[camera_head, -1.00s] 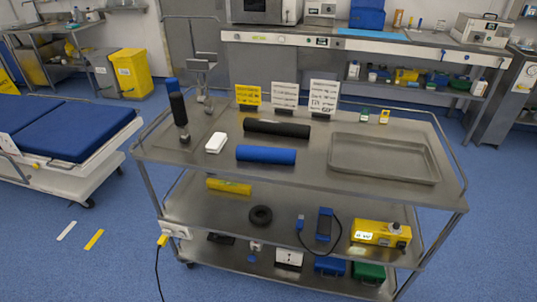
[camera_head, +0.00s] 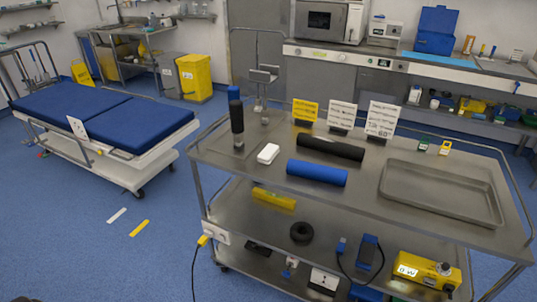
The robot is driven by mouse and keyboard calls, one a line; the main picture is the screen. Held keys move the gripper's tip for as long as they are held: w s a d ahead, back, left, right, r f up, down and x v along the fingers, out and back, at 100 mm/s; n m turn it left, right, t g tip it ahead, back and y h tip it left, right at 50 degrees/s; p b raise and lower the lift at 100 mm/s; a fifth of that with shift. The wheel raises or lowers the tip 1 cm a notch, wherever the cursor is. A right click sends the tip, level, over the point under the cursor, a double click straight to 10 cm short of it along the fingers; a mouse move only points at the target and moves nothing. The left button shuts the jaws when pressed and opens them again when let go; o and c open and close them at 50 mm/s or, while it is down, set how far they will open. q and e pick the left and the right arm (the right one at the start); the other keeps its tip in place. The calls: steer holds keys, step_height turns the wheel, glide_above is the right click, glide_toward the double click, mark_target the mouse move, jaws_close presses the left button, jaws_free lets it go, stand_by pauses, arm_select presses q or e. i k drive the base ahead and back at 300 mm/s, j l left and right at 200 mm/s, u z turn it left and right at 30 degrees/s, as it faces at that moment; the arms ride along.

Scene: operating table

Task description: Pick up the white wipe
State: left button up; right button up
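Two pale things could be the white wipe, and I cannot tell which is meant. A small white block (camera_head: 268,153) lies on the cart's top shelf, left of the blue roll (camera_head: 317,173). A flat white strip (camera_head: 117,215) lies on the blue floor left of the cart, beside a yellow strip (camera_head: 139,228). Neither of my grippers shows in the head view, and nothing is seen touching either thing.
The steel cart (camera_head: 350,205) fills the right side, with a black roll (camera_head: 330,147), an empty tray (camera_head: 440,190) and sign cards on top. A blue-padded bed (camera_head: 130,122) stands at left. Open floor lies between bed and cart.

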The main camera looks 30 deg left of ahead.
mark_target(267, 156)
steer(key=z, duration=0.6)
steer(key=j+z, duration=0.45)
steer(key=k+j+z, duration=0.1)
steer(key=j+z, duration=0.25)
steer(key=z, duration=0.15)
steer(key=k+j+z, duration=0.15)
steer(key=j+z, duration=0.3)
steer(key=k+j+z, duration=0.15)
steer(key=z, duration=0.35)
steer(key=k+j+z, duration=0.15)
steer(key=k+j, duration=0.2)
steer(key=k+j+z, duration=0.15)
steer(key=k+j, duration=0.15)
steer(key=k, duration=0.15)
steer(key=k+j+z, duration=0.15)
steer(key=k, duration=0.3)
steer(key=k+j+z, duration=0.15)
steer(key=k+j, duration=0.15)
steer(key=k, duration=0.15)
